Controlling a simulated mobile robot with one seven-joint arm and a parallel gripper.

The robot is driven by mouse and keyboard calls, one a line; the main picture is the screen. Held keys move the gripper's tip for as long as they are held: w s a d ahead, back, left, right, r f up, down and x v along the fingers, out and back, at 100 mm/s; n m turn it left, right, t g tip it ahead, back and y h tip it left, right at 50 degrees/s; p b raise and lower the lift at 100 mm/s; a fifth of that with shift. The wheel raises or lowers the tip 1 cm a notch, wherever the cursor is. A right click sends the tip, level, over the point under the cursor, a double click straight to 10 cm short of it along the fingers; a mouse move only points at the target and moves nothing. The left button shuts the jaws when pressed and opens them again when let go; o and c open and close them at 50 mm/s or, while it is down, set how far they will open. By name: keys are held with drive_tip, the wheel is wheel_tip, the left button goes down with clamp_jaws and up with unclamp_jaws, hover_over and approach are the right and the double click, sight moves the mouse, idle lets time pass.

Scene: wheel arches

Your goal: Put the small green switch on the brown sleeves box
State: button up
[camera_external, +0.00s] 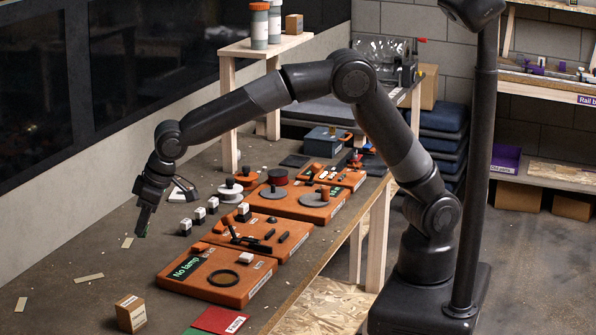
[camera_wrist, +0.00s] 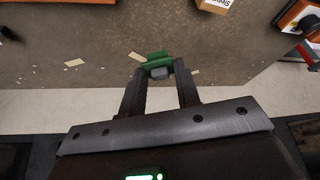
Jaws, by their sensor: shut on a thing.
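The small green switch (camera_wrist: 158,57), with a grey part on its near side, sits between the fingertips of my gripper (camera_wrist: 159,75) in the wrist view. My gripper is shut on it and holds it over the far-left part of the table. The brown sleeves box (camera_external: 131,314) stands at the table's front, well apart from my gripper. In the wrist view part of a labelled box (camera_wrist: 214,5) shows at the top edge.
Orange panels (camera_external: 216,276) fill the table's right side. Several small black-and-white blocks (camera_external: 199,215) stand right of my gripper. Red (camera_external: 222,320) and green cards lie right of the box. Flat pale strips (camera_external: 88,278) lie on the otherwise clear left side.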

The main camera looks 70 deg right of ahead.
drive_tip(key=a+f, duration=0.2)
drive_tip(key=a, duration=0.1)
drive_tip(key=s+a+f, duration=0.1)
drive_tip(key=a+f, duration=0.1)
drive_tip(key=a, duration=0.2)
drive_tip(key=s+a+f, duration=0.1)
drive_tip(key=a+f, duration=0.2)
drive_tip(key=a, duration=0.1)
drive_tip(key=shift+a, duration=0.15)
drive_tip(key=shift+f, duration=1.95)
drive_tip(key=shift+f, duration=0.1)
drive_tip(key=o, duration=0.9)
drive_tip(key=v, duration=1.2)
